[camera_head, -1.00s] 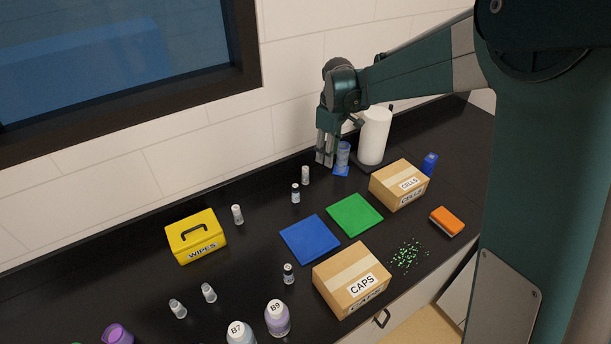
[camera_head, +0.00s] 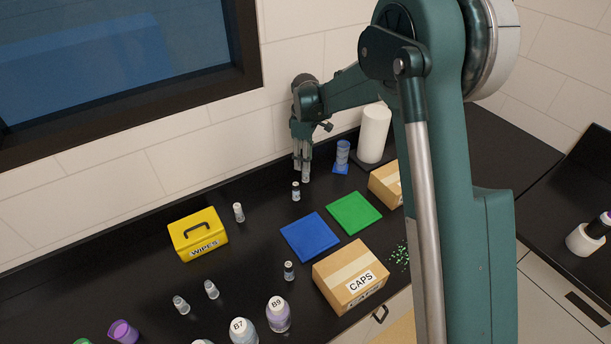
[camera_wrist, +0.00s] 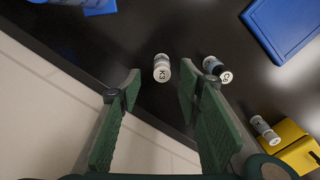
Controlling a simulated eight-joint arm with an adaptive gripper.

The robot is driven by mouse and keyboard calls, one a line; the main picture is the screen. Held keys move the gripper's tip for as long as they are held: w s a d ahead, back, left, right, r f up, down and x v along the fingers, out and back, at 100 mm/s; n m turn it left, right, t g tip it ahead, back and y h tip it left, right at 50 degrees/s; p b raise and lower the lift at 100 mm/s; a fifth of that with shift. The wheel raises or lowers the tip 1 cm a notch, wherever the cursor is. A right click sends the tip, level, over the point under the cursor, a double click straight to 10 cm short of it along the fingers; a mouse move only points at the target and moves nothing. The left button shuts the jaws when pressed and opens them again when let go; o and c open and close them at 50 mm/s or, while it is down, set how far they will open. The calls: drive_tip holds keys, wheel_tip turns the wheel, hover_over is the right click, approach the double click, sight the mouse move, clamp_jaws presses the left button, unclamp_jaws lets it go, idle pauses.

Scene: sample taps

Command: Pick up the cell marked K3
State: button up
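The cell marked K3 (camera_wrist: 161,68) is a small clear vial with a white labelled cap. In the wrist view it lies just beyond and between my fingertips, with dark counter showing between it and each finger. My gripper (camera_wrist: 160,82) is open and empty. In the head view my gripper (camera_head: 302,172) points down by the back wall, and its fingers overlap the place of the K3 cell, so the gap there is hard to judge. A second vial, with a dark band and a mark like C6 or C8 (camera_wrist: 214,67), stands close to the right finger; it also shows in the head view (camera_head: 296,192).
A blue holder with a clear cup (camera_head: 342,157) and a paper roll (camera_head: 374,134) stand to the right. A yellow wipes box (camera_head: 197,235) and another vial (camera_head: 238,212) are to the left. Blue (camera_head: 311,237) and green (camera_head: 354,213) mats lie in front. The wall is close behind.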

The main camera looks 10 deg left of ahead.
sight(306, 174)
drive_tip(key=shift+f, duration=1.3)
drive_tip(key=shift+s+d+f, duration=0.1)
drive_tip(key=shift+f, duration=1.2)
drive_tip(key=shift+s+f, duration=0.1)
drive_tip(key=shift+f, duration=1.2)
drive_tip(key=c, duration=1)
